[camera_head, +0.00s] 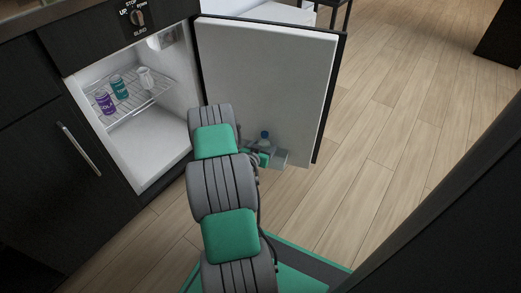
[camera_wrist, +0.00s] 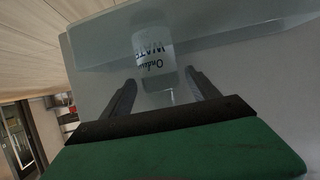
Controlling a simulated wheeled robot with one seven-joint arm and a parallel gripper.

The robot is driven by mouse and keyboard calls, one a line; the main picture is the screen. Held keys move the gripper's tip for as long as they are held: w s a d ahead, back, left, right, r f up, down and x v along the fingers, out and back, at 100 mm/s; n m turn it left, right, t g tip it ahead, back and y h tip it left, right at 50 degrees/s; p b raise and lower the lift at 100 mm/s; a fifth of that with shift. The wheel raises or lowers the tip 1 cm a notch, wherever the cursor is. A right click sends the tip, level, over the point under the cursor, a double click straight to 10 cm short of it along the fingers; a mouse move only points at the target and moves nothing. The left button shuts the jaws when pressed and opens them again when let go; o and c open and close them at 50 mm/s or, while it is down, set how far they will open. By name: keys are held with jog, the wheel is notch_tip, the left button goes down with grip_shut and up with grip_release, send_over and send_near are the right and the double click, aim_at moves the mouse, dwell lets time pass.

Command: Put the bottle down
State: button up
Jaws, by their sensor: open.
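The bottle shows in the head view as a clear bottle with a blue cap (camera_head: 265,136), low against the inner side of the open fridge door. My gripper (camera_wrist: 165,92) is open, one finger on each side below the label, and the fingers look apart from the bottle. In the head view my gripper (camera_head: 262,158) is partly hidden behind my arm. The bottle seems to be in the door's shelf; its base is not clearly visible.
The fridge door (camera_head: 265,75) stands wide open. A clear door shelf (camera_wrist: 230,32) spans the wrist view. Inside the fridge, a wire rack (camera_head: 132,105) holds a purple can (camera_head: 104,101), a teal can (camera_head: 119,87) and a white cup (camera_head: 145,77). Wooden floor lies free to the right.

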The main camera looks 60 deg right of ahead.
jog(key=w+p+v, duration=0.1)
jog(key=p+v, duration=0.2)
jog(key=v, duration=0.8)
jog(key=w+a+r+n+y, duration=0.1)
jog(key=w+a+r+y, duration=0.2)
jog(key=w+a+r, duration=0.55)
jog(key=w+a+r+n+t+y, duration=0.1)
jog(key=w+a+r+n+y, duration=0.25)
jog(key=a, duration=0.45)
jog(key=w+a+r+n+y, duration=0.2)
jog(key=a+r, duration=0.2)
jog(key=a, duration=0.3)
jog(key=s+a+r+n+y, duration=0.1)
jog(key=s+a+r+n, duration=0.2)
jog(key=a, duration=0.4)
jog(key=s+a+r+n+y, duration=0.2)
jog(key=s+a+r+n, duration=0.1)
jog(key=a, duration=0.5)
jog(key=s+a+r+n+y, duration=0.2)
jog(key=s+a+r+n, duration=0.1)
jog(key=a, duration=0.4)
jog(key=shift+s+n, duration=0.4)
jog(key=shift+n, duration=0.35)
